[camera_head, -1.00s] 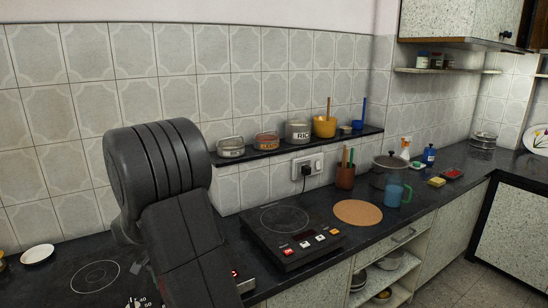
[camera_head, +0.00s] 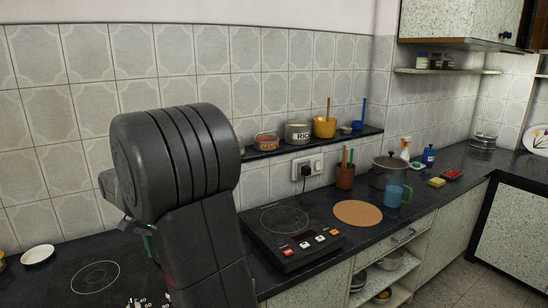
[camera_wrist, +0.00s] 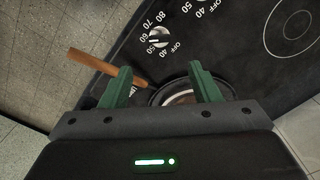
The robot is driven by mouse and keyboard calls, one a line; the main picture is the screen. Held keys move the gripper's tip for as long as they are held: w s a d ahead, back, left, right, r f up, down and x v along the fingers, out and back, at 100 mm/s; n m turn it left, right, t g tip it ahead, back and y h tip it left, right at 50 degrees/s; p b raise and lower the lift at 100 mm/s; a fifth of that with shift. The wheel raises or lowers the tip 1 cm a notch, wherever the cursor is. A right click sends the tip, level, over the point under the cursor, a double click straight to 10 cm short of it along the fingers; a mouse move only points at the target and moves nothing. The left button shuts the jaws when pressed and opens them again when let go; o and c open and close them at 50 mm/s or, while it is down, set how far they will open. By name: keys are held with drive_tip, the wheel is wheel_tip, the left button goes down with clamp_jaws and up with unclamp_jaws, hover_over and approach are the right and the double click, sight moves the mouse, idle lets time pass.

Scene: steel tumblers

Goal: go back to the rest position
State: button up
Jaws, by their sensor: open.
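My gripper (camera_wrist: 160,70) is open in the wrist view, with its two green fingers apart. Nothing is clearly held between them. A round dark-rimmed vessel (camera_wrist: 176,94) shows beyond and between the fingers, partly hidden by the right finger and the gripper body. A wooden handle (camera_wrist: 105,66) lies left of it, partly behind the left finger. In the head view my dark arm covers the left middle, and only a bit of green finger shows behind it.
A black hob (camera_head: 290,235) stands right of my arm, with a cork mat (camera_head: 357,213) beside it. A shelf (camera_head: 350,136) with tins and an orange pot (camera_head: 324,127) runs along the tiled wall. A white dish (camera_head: 38,254) sits at far left.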

wheel_tip(320, 180, down, 12)
drive_tip(key=shift+r, duration=0.1)
drive_tip(key=n+b, duration=0.1)
drive_tip(key=n, duration=0.4)
drive_tip(key=shift+n, duration=0.4)
drive_tip(key=n, duration=0.5)
drive_tip(key=shift+b, duration=0.35)
drive_tip(key=n+b, duration=0.1)
drive_tip(key=n, duration=0.4)
drive_tip(key=shift+n, duration=0.3)
drive_tip(key=n+b, duration=0.1)
drive_tip(key=n, duration=0.3)
drive_tip(key=shift+r+n, duration=0.1)
drive_tip(key=shift+n, duration=0.2)
